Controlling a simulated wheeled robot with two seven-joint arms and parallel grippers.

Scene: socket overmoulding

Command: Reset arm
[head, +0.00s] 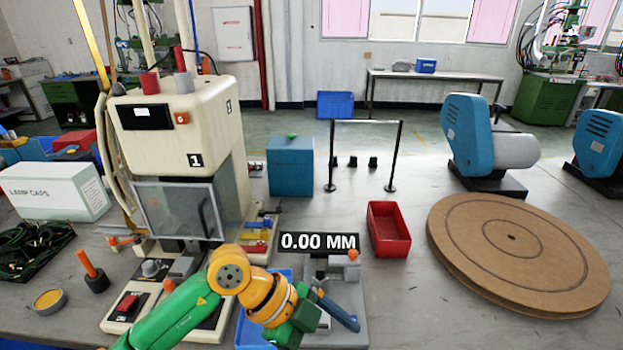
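My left arm (228,281), green and orange, comes in from the bottom left and bends over the front of the table. Its green wrist end (297,326) is low, above a blue tray (249,331) and beside a grey fixture (347,335) with a blue lever (338,313). The fingers are hidden or too small to make out, so I cannot tell whether they hold anything. My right arm and gripper are out of view.
The cream moulding machine (190,125) stands behind my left arm. A "0.00 MM" display (319,242), red bin (389,230), teal box (290,165) and black-posted frame (396,155) stand beyond. A round brown board (512,250) lies at right.

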